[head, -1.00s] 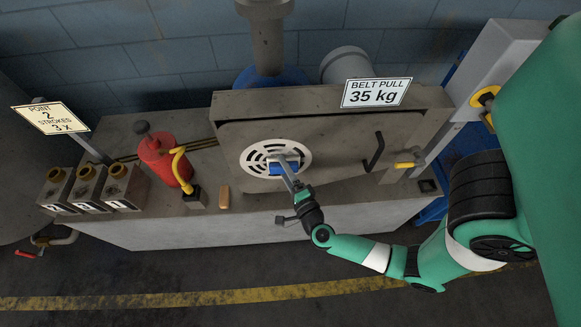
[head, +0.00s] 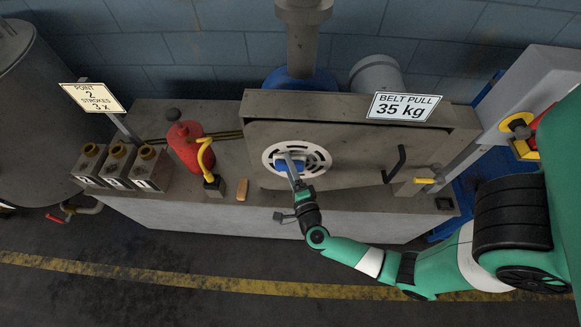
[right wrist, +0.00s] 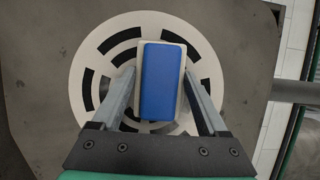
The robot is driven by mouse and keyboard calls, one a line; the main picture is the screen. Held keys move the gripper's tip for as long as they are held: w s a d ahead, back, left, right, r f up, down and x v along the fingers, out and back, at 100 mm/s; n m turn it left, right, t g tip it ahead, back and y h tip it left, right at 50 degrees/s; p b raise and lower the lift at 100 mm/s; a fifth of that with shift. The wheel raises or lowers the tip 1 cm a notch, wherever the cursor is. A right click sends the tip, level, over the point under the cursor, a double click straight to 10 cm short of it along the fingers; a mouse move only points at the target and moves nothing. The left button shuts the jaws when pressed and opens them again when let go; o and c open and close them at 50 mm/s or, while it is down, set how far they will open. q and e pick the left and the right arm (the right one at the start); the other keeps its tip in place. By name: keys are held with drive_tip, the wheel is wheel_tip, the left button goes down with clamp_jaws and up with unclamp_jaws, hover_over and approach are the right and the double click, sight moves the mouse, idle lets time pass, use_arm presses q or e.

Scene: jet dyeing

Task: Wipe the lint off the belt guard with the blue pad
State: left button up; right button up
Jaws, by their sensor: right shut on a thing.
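The belt guard (head: 350,160) is a grey-brown housing with a round white slotted grille (head: 321,152) on its front. The grille also shows in the right wrist view (right wrist: 87,55). The blue pad (right wrist: 163,80) has a pale layer behind it and lies over the middle of the grille; in the head view (head: 283,165) it covers the left of centre. My right gripper (head: 291,168) is shut on the pad, one finger on each side. Whether the pad touches the grille I cannot tell. I cannot make out any lint. My left gripper is not in view.
A black handle (head: 395,165) sticks out right of the grille. A red can (head: 184,146) with a yellow hose, a small tan block (head: 242,190) and numbered boxes (head: 117,165) stand left on the bench.

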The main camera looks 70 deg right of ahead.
drive_tip(key=shift+r+p, duration=0.3)
drive_tip(key=shift+r, duration=0.4)
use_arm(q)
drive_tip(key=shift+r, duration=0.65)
use_arm(e)
drive_tip(key=shift+f, duration=0.1)
drive_tip(key=shift+s+d, duration=0.25)
drive_tip(key=shift+s, duration=0.65)
drive_tip(key=shift+s+d, duration=0.25)
drive_tip(key=shift+s, duration=0.6)
drive_tip(key=shift+s+d, duration=0.25)
drive_tip(key=shift+s, duration=0.65)
drive_tip(key=shift+s+d, duration=0.25)
drive_tip(key=shift+s, duration=0.55)
drive_tip(key=shift+s+d, duration=0.2)
drive_tip(key=shift+s, duration=0.6)
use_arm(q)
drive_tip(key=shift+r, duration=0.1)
use_arm(e)
drive_tip(key=shift+a, duration=0.1)
drive_tip(key=shift+a, duration=0.3)
use_arm(q)
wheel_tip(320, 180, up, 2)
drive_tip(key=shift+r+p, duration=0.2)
drive_tip(key=shift+p, duration=1)
use_arm(e)
approach(306, 161)
drive_tip(key=shift+w+d, duration=0.1)
drive_tip(key=shift+d, duration=0.6)
